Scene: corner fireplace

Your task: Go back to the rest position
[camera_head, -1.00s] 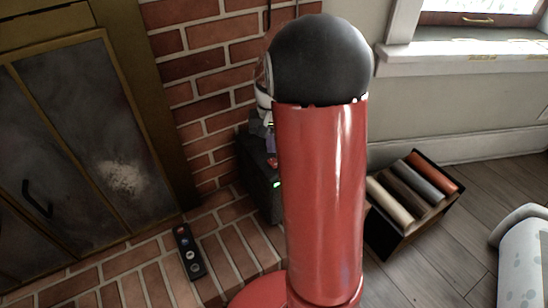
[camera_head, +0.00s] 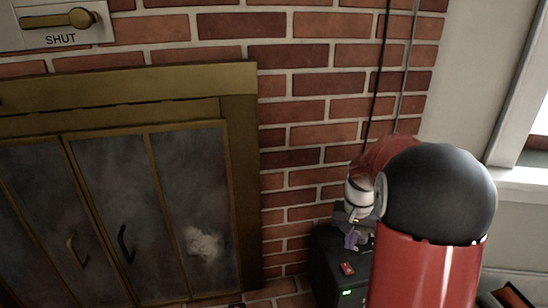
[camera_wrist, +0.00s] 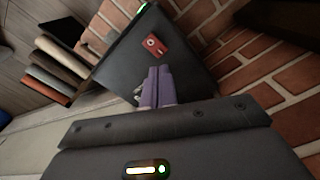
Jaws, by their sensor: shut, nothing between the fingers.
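My gripper (camera_head: 352,240) shows small in the head view, behind and left of my red arm, pointing down above a dark box by the brick wall. In the wrist view its purple fingers (camera_wrist: 156,86) are together with nothing between them. Beyond the fingertips is the dark box (camera_wrist: 188,62), with a small red object (camera_wrist: 155,45) on its face. The same red object (camera_head: 347,268) lies on top of the box (camera_head: 325,262) in the head view. My arm hides part of the box.
The brick wall (camera_head: 305,110) rises close behind the box, with cords hanging down it. The fireplace doors (camera_head: 115,220) with a brass frame are shut at the left. A window sill (camera_head: 520,185) is at the right.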

